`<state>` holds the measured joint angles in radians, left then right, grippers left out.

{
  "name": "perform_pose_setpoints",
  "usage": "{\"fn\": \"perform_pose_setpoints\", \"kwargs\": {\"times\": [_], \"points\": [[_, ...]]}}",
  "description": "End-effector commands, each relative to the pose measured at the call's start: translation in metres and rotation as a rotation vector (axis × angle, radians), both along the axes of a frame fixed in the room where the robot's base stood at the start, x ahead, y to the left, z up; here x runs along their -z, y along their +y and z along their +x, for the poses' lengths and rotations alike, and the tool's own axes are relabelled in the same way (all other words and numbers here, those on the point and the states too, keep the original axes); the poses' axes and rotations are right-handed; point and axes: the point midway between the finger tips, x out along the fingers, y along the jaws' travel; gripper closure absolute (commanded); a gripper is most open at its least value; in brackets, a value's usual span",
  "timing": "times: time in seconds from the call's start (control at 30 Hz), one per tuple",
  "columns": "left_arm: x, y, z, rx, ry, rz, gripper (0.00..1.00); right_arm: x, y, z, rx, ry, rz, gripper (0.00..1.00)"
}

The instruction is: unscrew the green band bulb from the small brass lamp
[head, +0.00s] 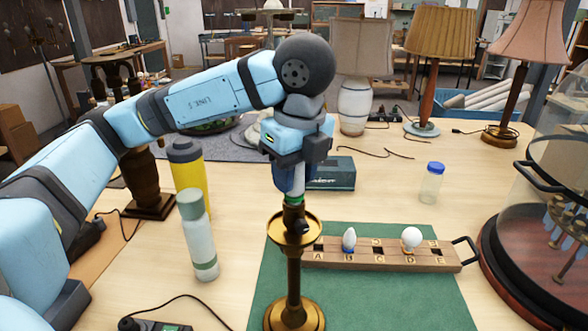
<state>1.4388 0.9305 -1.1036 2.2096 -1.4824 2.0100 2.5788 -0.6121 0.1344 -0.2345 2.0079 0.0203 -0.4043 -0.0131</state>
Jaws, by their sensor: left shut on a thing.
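The small brass lamp (293,275) stands upright on the green mat (395,298), with a round brass dish near its top and a dark socket (294,218) above that. The green band bulb (294,200) is upright at the top of the socket; its green band shows just above the socket. I cannot tell whether its base is still threaded in. My left gripper (296,180) points straight down from above and is shut on the bulb's glass, hiding most of it. My right gripper is not in view.
A wooden lettered rack (390,256) right of the lamp holds two white bulbs, one blue-banded (349,240). A yellow bottle (190,170) and pale bottle (200,240) stand left. A small jar (431,185) and glass dome (555,215) stand right. Bare table lies between jar and rack.

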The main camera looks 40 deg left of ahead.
Motion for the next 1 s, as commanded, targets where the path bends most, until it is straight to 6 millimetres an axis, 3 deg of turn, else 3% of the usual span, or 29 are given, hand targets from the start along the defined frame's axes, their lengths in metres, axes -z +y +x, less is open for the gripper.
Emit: {"fn": "perform_pose_setpoints", "kwargs": {"times": [0.53, 0.8, 1.0], "points": [[-0.023, 0.0, 0.0, 0.002, -0.002, 0.0, 0.87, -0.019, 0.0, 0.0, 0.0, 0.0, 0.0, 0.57], [-0.048, 0.0, 0.0, 0.002, -0.001, 0.0, 0.87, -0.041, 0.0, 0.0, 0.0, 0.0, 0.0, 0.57], [-0.049, 0.0, 0.0, 0.002, 0.0, 0.0, 0.87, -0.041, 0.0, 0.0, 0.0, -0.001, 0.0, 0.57]]}}
